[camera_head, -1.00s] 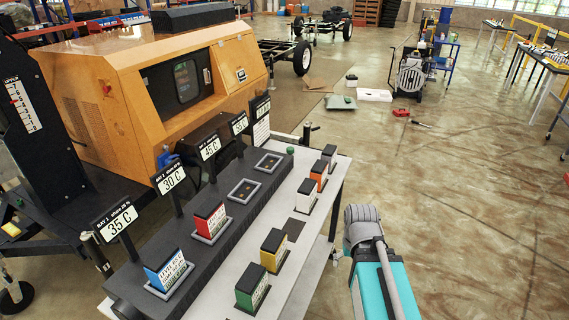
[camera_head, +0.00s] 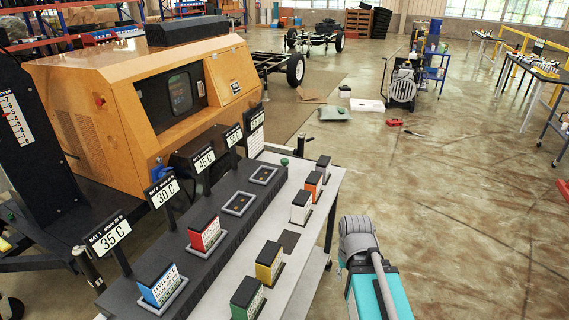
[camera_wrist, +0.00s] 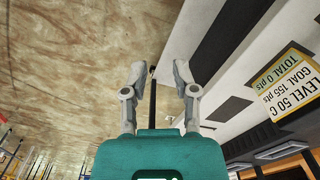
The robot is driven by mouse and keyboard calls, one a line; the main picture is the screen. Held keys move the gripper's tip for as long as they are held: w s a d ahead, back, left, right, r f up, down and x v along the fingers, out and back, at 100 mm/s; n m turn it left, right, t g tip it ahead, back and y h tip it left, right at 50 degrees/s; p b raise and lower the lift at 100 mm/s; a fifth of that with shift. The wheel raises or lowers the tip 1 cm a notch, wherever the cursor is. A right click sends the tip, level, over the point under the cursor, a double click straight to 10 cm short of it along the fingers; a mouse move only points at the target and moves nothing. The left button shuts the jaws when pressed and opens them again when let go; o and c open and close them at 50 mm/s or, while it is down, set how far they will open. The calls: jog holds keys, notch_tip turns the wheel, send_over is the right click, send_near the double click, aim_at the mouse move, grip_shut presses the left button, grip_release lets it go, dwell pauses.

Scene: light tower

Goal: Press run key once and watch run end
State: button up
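A small green round knob (camera_head: 284,161) sits at the far end of the dark rack (camera_head: 222,222); I cannot tell if it is the run key. In the rack, a blue block (camera_head: 162,284) is by the 35 C sign (camera_head: 108,236) and a red block (camera_head: 205,232) by the 30 C sign (camera_head: 163,191). The two far slots are empty. My gripper (camera_wrist: 159,75) is open and empty in the wrist view, its fingers apart over the bench edge and floor. Its fingers do not show in the head view.
Green (camera_head: 247,299), yellow (camera_head: 269,263), white (camera_head: 301,207) and orange (camera_head: 314,185) blocks stand on the light bench strip. A label reading LEVEL 50 C, TOTAL 0 pts (camera_wrist: 287,84) is right of my gripper. An orange cabinet (camera_head: 130,110) stands behind.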

grip_shut()
dwell(1.1)
